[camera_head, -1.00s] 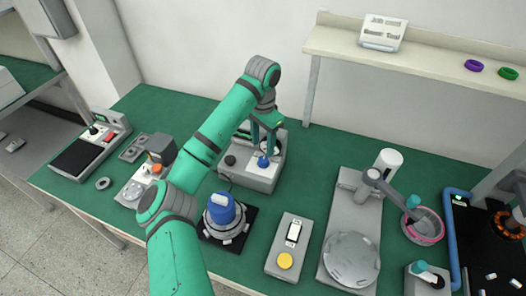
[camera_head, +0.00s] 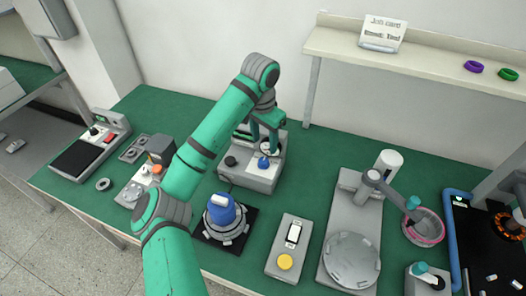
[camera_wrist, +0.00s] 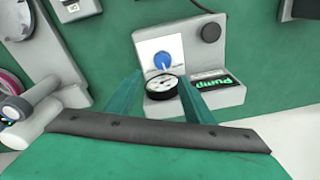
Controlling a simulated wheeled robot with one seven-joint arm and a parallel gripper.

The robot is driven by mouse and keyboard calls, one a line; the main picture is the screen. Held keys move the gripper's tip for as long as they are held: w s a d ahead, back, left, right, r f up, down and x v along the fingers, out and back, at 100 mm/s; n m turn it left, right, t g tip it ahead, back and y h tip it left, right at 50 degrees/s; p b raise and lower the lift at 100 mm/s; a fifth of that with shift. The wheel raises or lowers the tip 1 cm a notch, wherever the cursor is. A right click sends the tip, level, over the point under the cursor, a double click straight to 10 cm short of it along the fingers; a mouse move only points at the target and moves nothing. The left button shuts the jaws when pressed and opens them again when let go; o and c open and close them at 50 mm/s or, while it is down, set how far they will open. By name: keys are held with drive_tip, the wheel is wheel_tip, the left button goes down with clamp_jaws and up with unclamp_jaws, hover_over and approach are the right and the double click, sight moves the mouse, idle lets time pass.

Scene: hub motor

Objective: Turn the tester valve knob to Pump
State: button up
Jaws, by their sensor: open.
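The tester is a grey box (camera_head: 250,176) on the green bench, below and between my gripper's fingers in the head view. Its blue valve knob (camera_head: 263,162) also shows in the wrist view (camera_wrist: 163,60), with a pale pointer mark towards the gauge. The round gauge (camera_wrist: 162,86) sits between the fingers in the picture. A small display (camera_wrist: 212,86) shows the green word "Pump". A black knob (camera_wrist: 211,32) is at the tester's other side. My gripper (camera_head: 268,132) is open and empty. The blue knob is clear of both fingers in the wrist view.
A blue-topped motor (camera_head: 222,212) stands on a black pad in front of the tester. A switch box with a yellow button (camera_head: 285,262) and a grey stand (camera_head: 352,255) are to the right. A shelf (camera_head: 430,62) runs along the back wall.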

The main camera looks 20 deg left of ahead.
sight(263, 161)
drive_tip(key=f+n+t, duration=0.1)
drive_tip(key=f, duration=0.2)
drive_tip(key=f+n+t, duration=0.1)
drive_tip(key=f+n, duration=0.1)
drive_tip(key=f, duration=0.1)
drive_tip(key=f+n+t, duration=0.1)
drive_tip(key=f, duration=0.3)
drive_tip(key=shift+w+a+n, duration=0.2)
drive_tip(key=shift+a+n, duration=0.1)
idle(0.4)
